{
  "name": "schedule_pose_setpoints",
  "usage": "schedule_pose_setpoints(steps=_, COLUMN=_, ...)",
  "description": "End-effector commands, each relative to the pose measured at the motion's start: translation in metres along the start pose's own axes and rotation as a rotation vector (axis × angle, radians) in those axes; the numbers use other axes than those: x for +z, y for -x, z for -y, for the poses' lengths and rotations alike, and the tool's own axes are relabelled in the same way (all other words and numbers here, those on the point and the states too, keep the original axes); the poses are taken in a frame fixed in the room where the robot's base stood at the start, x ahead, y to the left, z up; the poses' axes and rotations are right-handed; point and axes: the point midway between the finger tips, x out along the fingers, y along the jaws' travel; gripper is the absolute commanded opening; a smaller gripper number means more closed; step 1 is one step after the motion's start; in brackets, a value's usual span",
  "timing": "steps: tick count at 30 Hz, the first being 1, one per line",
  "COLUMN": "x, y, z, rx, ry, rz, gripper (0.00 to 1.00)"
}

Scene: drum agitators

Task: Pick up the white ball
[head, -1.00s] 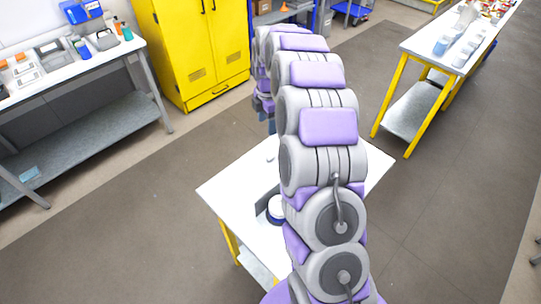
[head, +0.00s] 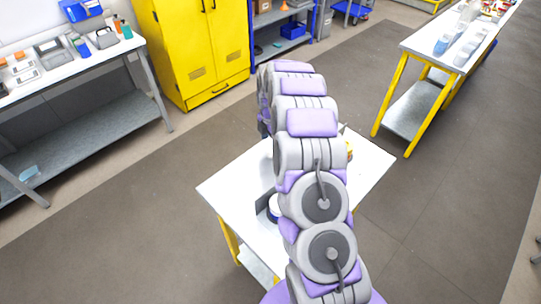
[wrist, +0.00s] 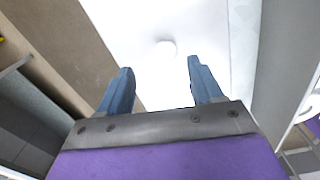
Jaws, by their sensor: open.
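The white ball (wrist: 166,47) rests on the white tabletop (wrist: 120,20) in the wrist view, faint against the white surface. My gripper (wrist: 160,72) is open, its two blue fingers spread wide with nothing between them. The ball shows beyond the fingertips, roughly between their lines. I cannot tell the exact gap to it. In the head view my arm hides most of the gripper, and I cannot make out the ball there.
The white table (head: 232,190) has yellow legs. On it a dark holder with a round white-and-blue item (head: 273,208) stands beside my arm. A yellow item (head: 350,150) shows partly behind the arm. A yellow cabinet (head: 195,50) and side benches stand apart across open floor.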

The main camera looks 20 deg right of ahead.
Motion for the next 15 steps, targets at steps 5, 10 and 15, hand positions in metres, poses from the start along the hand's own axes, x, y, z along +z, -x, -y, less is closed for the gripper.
schedule_pose_setpoints(steps=5, x=0.000, y=-0.013, z=0.000, rx=0.001, ry=0.000, rz=0.000, gripper=0.66)
schedule_pose_setpoints(steps=10, x=-0.002, y=-0.028, z=0.005, rx=-0.002, ry=0.000, rz=-0.001, gripper=0.66)
schedule_pose_setpoints(steps=15, x=-0.003, y=-0.055, z=0.009, rx=-0.002, ry=0.000, rz=-0.001, gripper=0.66)
